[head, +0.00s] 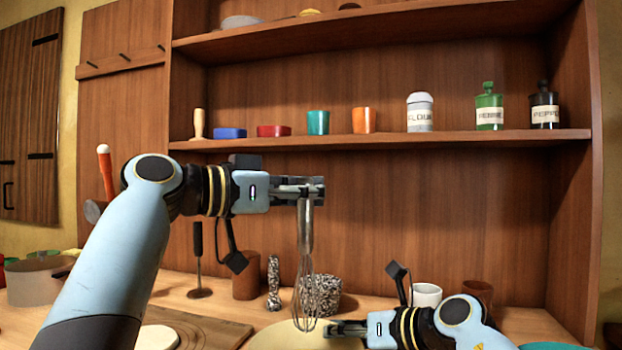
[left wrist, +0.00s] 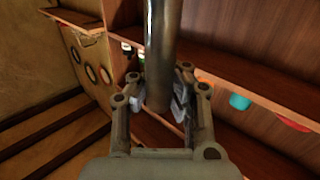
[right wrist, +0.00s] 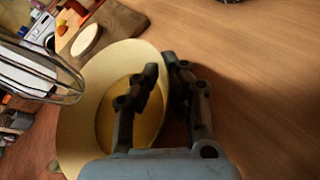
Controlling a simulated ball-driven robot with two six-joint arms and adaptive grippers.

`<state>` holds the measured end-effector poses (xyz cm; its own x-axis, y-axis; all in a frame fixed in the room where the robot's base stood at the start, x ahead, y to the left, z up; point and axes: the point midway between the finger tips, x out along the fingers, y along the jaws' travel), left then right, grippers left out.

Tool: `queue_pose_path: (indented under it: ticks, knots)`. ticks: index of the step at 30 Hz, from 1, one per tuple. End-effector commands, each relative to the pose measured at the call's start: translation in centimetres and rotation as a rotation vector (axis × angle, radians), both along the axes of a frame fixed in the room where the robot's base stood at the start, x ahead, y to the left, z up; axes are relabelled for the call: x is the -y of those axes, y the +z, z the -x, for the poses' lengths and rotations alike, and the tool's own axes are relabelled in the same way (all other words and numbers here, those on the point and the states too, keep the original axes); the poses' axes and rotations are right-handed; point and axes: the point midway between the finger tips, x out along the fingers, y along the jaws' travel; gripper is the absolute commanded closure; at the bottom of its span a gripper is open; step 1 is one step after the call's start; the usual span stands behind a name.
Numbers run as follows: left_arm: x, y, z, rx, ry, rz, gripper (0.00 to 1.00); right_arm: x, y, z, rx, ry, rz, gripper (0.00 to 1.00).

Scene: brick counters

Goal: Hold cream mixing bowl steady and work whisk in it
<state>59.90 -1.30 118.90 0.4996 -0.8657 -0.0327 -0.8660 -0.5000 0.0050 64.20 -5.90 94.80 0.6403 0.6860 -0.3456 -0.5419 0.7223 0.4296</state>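The whisk (head: 306,235) hangs upright with its wires down. My left gripper (head: 308,190) is shut on its metal handle, which also shows in the left wrist view (left wrist: 162,50). The cream mixing bowl (head: 275,341) is cut off by the bottom edge of the head view. In the right wrist view the bowl (right wrist: 80,120) looks yellow inside. My right gripper (right wrist: 162,72) is shut on the bowl's rim, one finger inside and one outside. The whisk wires (right wrist: 38,72) show at the left there, over the bowl's side; I cannot tell whether their tip touches the inside.
A wooden board (head: 215,330) with a pale round item (head: 157,338) lies left of the bowl. A speckled pot (head: 327,296), a white mug (head: 426,294) and a brown cup (head: 246,280) stand behind. A shelf (head: 380,138) with jars is above. The counter right of the bowl (right wrist: 260,90) is clear.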

Motion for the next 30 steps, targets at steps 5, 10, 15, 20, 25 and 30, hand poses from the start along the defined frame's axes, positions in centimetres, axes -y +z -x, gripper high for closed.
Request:
queue_pose_path:
  ticks: [5, 10, 15, 20, 25, 30]
  knots:
    - [0.0, -2.1, 0.0, -0.003, 0.0, -0.001, 1.0, 0.0, 0.0, 0.0, -0.001, 0.0, 0.0, 1.0]
    - [0.0, -4.0, 0.0, -0.003, 0.001, 0.001, 1.0, 0.0, -0.1, 0.0, -0.001, 0.0, 0.0, 1.0]
    - [0.0, -5.8, 0.0, -0.002, 0.0, 0.0, 1.0, 0.0, -0.1, 0.0, -0.001, 0.0, 0.0, 1.0]
    - [0.0, -7.2, 0.0, -0.001, 0.0, 0.0, 1.0, 0.0, -0.1, 0.0, -0.001, 0.0, 0.0, 1.0]
    - [0.0, -8.2, 0.0, -0.001, 0.0, 0.0, 1.0, 0.0, -0.1, 0.0, -0.001, 0.0, 0.0, 1.0]
    - [0.0, -8.5, 0.0, 0.001, 0.001, 0.001, 1.0, 0.0, -0.1, 0.0, -0.001, 0.001, -0.001, 1.0]
